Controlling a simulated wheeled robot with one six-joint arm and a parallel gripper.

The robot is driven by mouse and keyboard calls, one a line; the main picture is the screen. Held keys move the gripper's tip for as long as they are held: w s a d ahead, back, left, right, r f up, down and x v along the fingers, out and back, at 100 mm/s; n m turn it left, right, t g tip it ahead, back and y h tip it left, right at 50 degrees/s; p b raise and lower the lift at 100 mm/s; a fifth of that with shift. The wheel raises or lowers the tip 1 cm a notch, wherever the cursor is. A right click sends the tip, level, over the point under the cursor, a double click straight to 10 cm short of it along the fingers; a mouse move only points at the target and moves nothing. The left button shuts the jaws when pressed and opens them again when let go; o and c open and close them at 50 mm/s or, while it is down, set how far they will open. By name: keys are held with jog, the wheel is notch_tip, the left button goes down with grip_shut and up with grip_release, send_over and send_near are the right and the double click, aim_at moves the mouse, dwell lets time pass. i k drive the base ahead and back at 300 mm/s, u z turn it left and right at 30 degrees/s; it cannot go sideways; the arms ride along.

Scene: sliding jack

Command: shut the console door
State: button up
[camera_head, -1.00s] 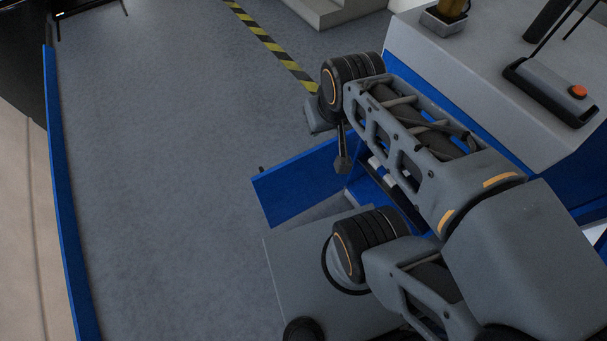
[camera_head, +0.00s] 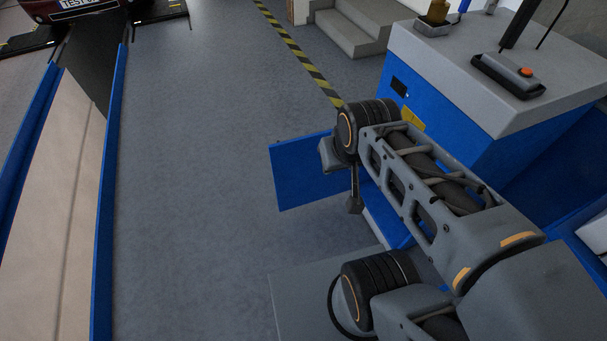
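The blue console door (camera_head: 302,176) stands open, sticking out to the left from the blue console (camera_head: 450,105) with its grey top. My arm reaches across the front of the console and hides the door's hinge side and most of the opening. My gripper (camera_head: 355,203) hangs at the arm's far end, at the right part of the door in the picture. Its fingers are small and dark, and I cannot tell whether they are open or touch the door.
A grey handset with an orange button (camera_head: 510,74) lies on the console top. Grey steps (camera_head: 352,27) stand behind. Yellow-black floor tape (camera_head: 290,50) runs towards the console. A blue-edged ramp (camera_head: 107,200) lies at left, with a dark red car (camera_head: 75,8) beyond. The floor between is clear.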

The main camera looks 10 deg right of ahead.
aim_at(300, 180)
jog(key=u, duration=1)
jog(key=i, duration=3.35)
jog(key=z, duration=4.2)
jog(key=k, duration=0.35)
jog(key=u, duration=0.25)
jog(key=i, duration=0.2)
jog(key=u, duration=0.9)
